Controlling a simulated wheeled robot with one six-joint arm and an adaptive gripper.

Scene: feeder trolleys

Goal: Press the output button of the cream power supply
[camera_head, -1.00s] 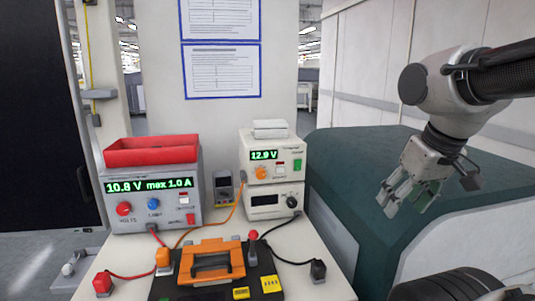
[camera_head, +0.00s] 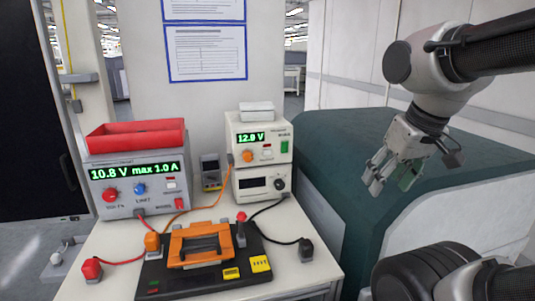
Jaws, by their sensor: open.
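The cream power supply (camera_head: 259,138) stands at the back right of the bench, on top of another cream unit (camera_head: 262,183). Its green display reads about 12.8 V. Its front carries an orange knob (camera_head: 249,156), a small control with a red part (camera_head: 267,147) and a green rectangle (camera_head: 285,147). Which of these is the output button I cannot read. My gripper (camera_head: 388,183) is open and empty, in the air well to the right of the power supply, over the dark green housing. It touches nothing.
A grey power supply (camera_head: 113,206) showing 10.8 V, with a red tray (camera_head: 135,137) on top, stands at left. An orange-framed device (camera_head: 200,246) on a black base, cables, plugs and a small meter (camera_head: 210,172) occupy the bench. A green-topped housing (camera_head: 330,160) borders the bench at right.

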